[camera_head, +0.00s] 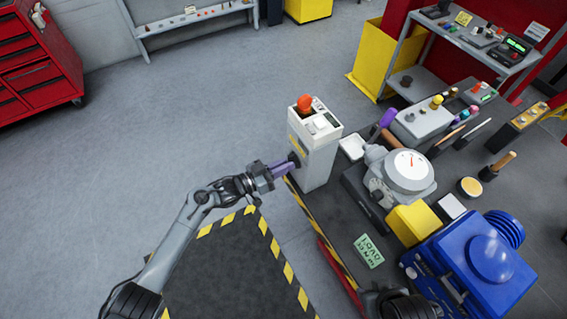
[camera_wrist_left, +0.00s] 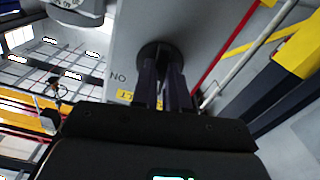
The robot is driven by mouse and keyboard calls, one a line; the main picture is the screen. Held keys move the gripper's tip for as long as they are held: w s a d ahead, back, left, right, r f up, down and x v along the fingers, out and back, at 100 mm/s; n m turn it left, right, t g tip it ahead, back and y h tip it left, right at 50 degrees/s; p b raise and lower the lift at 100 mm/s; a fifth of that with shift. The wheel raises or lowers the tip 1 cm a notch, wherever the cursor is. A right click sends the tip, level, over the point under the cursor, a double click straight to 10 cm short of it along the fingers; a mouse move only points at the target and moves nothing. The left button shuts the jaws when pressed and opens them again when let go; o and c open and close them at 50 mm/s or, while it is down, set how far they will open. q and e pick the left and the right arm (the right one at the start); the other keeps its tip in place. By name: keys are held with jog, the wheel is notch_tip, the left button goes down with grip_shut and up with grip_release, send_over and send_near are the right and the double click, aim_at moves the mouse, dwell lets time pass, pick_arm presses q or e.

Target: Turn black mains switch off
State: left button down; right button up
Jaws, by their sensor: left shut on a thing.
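The black mains switch (camera_head: 294,159) is a round knob on the side face of a white-grey control box (camera_head: 317,158). In the left wrist view the switch (camera_wrist_left: 157,50) shows as a dark disc on a grey panel, with the letters "NO" and a yellow label beside it. My left gripper (camera_head: 286,166) reaches in from the left, and its two dark fingers (camera_wrist_left: 165,82) are shut on the switch. The fingers hide part of the knob, so its exact setting cannot be read.
An orange-red knob (camera_head: 304,103) tops the control box. A dark workbench to its right holds a round gauge (camera_head: 408,170), a yellow block (camera_head: 414,221) and a blue machine (camera_head: 476,268). A striped floor mat (camera_head: 225,270) lies below my left arm. Open floor is at left.

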pick_arm(q)
jog(key=shift+n+p, duration=0.95)
jog(key=shift+n, duration=2.35)
jog(key=c, duration=1.1)
grip_release()
jog(key=shift+c, duration=0.2)
jog(key=shift+s, duration=0.1)
jog(key=v, duration=1)
jog(key=shift+s+a+p, duration=0.15)
jog(key=shift+a+p, duration=0.15)
jog(key=shift+p, duration=0.1)
